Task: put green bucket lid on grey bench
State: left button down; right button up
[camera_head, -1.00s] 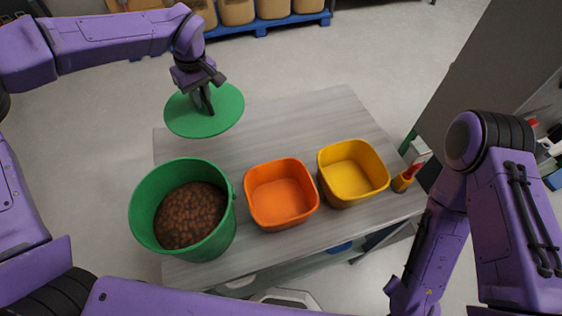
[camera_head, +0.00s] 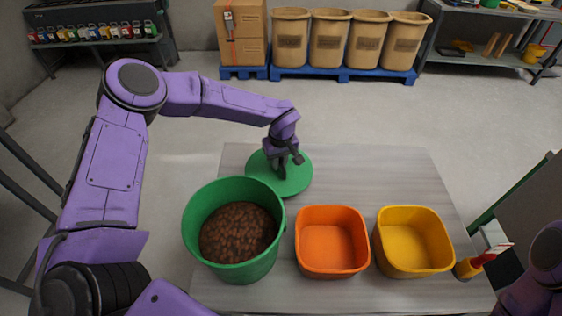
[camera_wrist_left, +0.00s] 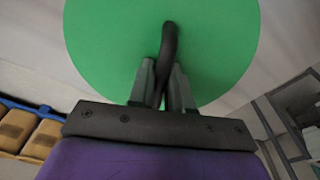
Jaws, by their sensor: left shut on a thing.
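The green bucket lid (camera_head: 301,176) is a round flat disc at the back left of the grey bench (camera_head: 385,165). My left gripper (camera_head: 283,172) is shut on the lid's dark handle, which shows between the fingers in the left wrist view (camera_wrist_left: 168,50). The lid lies behind the green bucket (camera_head: 190,225), level and close over the bench; I cannot tell whether it touches. The bucket stands open at the bench's left side with brown round pieces (camera_head: 238,232) in it. My right gripper is not in view; only a bit of my right arm shows at the right edge.
An orange bin (camera_head: 331,268) and a yellow bin (camera_head: 413,268) stand right of the bucket, both empty. Tan barrels (camera_head: 329,40) stand on a blue pallet (camera_head: 345,73) behind. The bench's back right is clear.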

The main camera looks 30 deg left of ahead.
pick_arm(q)
jog(key=shift+f, duration=0.4)
jog(key=shift+f, duration=0.15)
jog(key=c, duration=1.1)
grip_release()
jog(key=shift+o, duration=0.2)
